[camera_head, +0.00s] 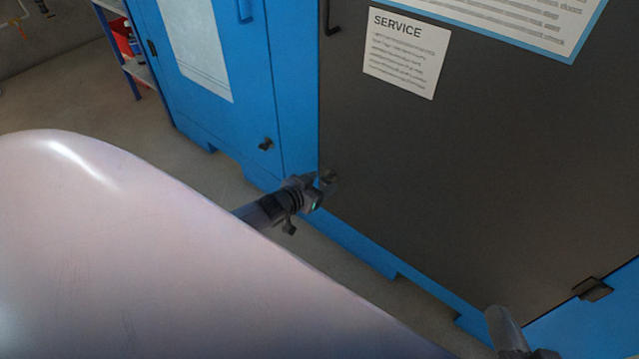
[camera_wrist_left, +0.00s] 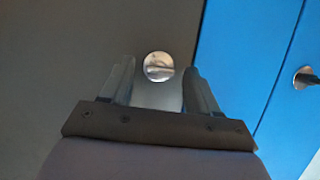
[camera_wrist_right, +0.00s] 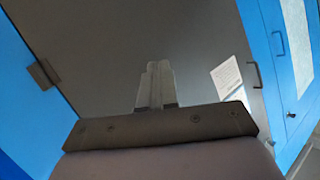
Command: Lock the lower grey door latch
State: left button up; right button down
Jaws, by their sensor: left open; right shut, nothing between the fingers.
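The lower grey door latch (camera_wrist_left: 158,67) is a round silver disc with a raised bar across it, near the edge of the dark grey door (camera_head: 470,150). In the left wrist view it lies between and just beyond the fingertips of my left gripper (camera_wrist_left: 158,75). That gripper is open with a finger on either side; I cannot tell whether it touches the latch. In the head view my left gripper (camera_head: 326,184) is at the door's lower left corner and largely covers the latch (camera_head: 328,175). My right gripper (camera_wrist_right: 155,75) is shut and empty, in front of the grey door.
A blue cabinet door (camera_head: 225,80) with its own dark latch (camera_head: 265,144) stands left of the grey door. A black handle (camera_head: 330,20) and a SERVICE sheet (camera_head: 405,52) are higher up. A hinge (camera_head: 593,289) is at lower right. A large pale rounded body (camera_head: 150,250) fills the lower left.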

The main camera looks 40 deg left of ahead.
aim_at(325, 181)
pick_arm(q)
jog(key=shift+s, duration=0.1)
pick_arm(e)
jog(key=shift+r, duration=0.1)
pick_arm(q)
jog(key=shift+s+r+p, duration=0.2)
jog(key=shift+s+p, duration=0.05)
jog(key=shift+p, duration=0.1)
jog(key=shift+p+v, duration=0.85)
jog(key=shift+v, duration=0.3)
jog(key=p+v, duration=0.2)
jog(key=v, duration=0.2)
pick_arm(e)
jog(key=shift+s+d+r+h, duration=0.15)
jog(key=shift+d+r+h, duration=0.05)
jog(key=shift+d+h, duration=0.35)
jog(key=shift+s+d+r+h, duration=0.1)
jog(key=shift+d+r+h, duration=0.05)
jog(key=shift+d+h, duration=0.35)
pick_arm(q)
jog(key=shift+s, duration=0.1)
pick_arm(e)
jog(key=shift+s, duration=0.1)
